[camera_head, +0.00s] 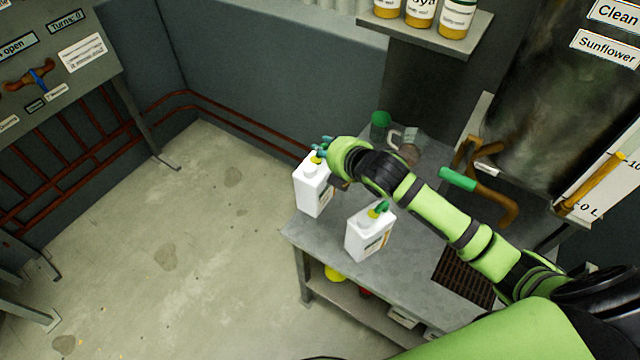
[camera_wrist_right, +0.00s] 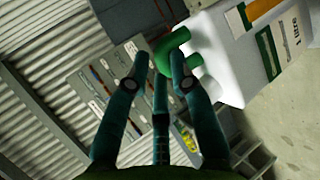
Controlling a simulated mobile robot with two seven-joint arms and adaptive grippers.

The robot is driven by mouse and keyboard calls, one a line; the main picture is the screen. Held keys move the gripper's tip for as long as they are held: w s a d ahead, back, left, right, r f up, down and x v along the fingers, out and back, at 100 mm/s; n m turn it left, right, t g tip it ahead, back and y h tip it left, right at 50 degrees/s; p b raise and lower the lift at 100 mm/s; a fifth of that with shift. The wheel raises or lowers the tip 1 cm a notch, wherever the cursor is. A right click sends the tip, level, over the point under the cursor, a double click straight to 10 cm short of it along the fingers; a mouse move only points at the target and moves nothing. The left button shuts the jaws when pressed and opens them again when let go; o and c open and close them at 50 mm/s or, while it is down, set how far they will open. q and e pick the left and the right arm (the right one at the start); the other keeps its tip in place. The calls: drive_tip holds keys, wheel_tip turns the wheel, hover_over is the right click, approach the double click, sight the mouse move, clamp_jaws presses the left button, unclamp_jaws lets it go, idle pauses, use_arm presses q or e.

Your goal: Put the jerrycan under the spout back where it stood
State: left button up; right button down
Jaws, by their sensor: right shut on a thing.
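A white jerrycan (camera_head: 312,190) is at the left edge of the metal table, and my right gripper (camera_head: 321,150) is at its top. In the right wrist view the jerrycan (camera_wrist_right: 235,55) is tilted across the picture, with its green top part by my fingertips (camera_wrist_right: 165,65). The right gripper is shut on this jerrycan; I cannot tell whether its base touches the table. A second white jerrycan (camera_head: 368,238), with a green and yellow top, stands nearer the front edge. A brown spout pipe (camera_head: 497,203) with a green handle is to the right. My left gripper is not in view.
The metal table (camera_head: 335,262) has a dark grate (camera_head: 465,277) at right. A jug (camera_head: 410,148) and a green-lidded jar (camera_head: 380,125) stand behind my arm. A shelf (camera_head: 440,40) holds several bottles. A large tank (camera_head: 530,100) stands at right.

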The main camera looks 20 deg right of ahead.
sight(326, 174)
wheel_tip(326, 174, down, 8)
drive_tip(key=shift+f+p, duration=0.1)
drive_tip(key=shift+p, duration=0.4)
drive_tip(key=c, duration=1.1)
unclamp_jaws()
drive_tip(key=shift+s+f, duration=0.15)
drive_tip(key=shift+f, duration=0.1)
drive_tip(key=shift+r, duration=0.1)
drive_tip(key=b+v, duration=0.1)
drive_tip(key=v, duration=1.1)
